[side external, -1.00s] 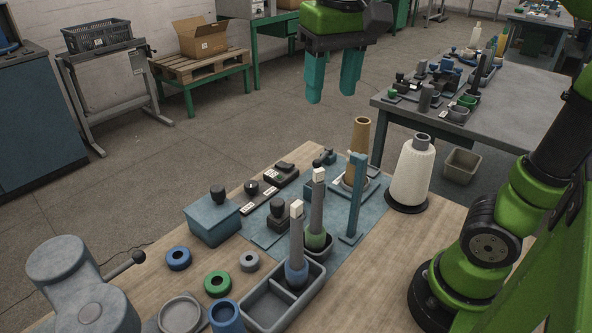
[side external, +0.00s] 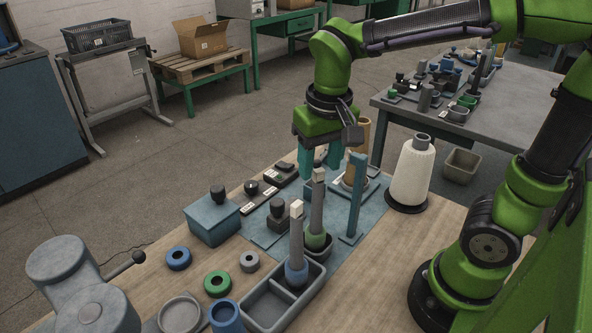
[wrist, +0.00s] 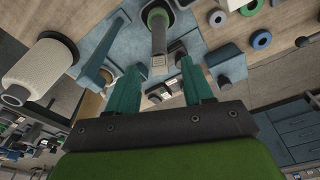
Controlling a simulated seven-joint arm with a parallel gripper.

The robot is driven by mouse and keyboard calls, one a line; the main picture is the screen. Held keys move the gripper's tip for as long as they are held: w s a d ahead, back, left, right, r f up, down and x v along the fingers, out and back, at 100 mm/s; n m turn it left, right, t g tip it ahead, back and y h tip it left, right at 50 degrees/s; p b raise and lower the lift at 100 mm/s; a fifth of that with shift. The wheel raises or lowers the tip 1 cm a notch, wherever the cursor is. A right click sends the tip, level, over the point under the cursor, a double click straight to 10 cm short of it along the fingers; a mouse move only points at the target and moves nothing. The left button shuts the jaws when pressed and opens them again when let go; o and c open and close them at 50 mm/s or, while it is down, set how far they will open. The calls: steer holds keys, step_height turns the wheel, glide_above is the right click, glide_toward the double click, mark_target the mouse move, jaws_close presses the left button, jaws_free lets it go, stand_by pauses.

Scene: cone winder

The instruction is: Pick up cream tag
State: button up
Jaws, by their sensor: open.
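One cream tag (side external: 319,174) tops the rod with the green base (side external: 317,240). My gripper (side external: 320,163) is open and empty, pointing down just above and behind the green-based rod. In the wrist view, a pale tag (wrist: 159,66) on a rod's end lies between the fingers of my gripper (wrist: 155,67). I cannot tell whether they touch it.
A teal post (side external: 355,198) and a tan tube (side external: 362,134) stand close right of my gripper. A white yarn cone (side external: 411,173) stands farther right. A teal box (side external: 212,217), black-knobbed blocks (side external: 278,214) and a green ring (side external: 217,283) lie left.

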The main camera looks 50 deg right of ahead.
steer(key=shift+f, duration=0.4)
steer(key=shift+c, duration=0.3)
steer(key=c, duration=0.7)
steer(key=shift+c, duration=0.2)
steer(key=shift+r, duration=0.1)
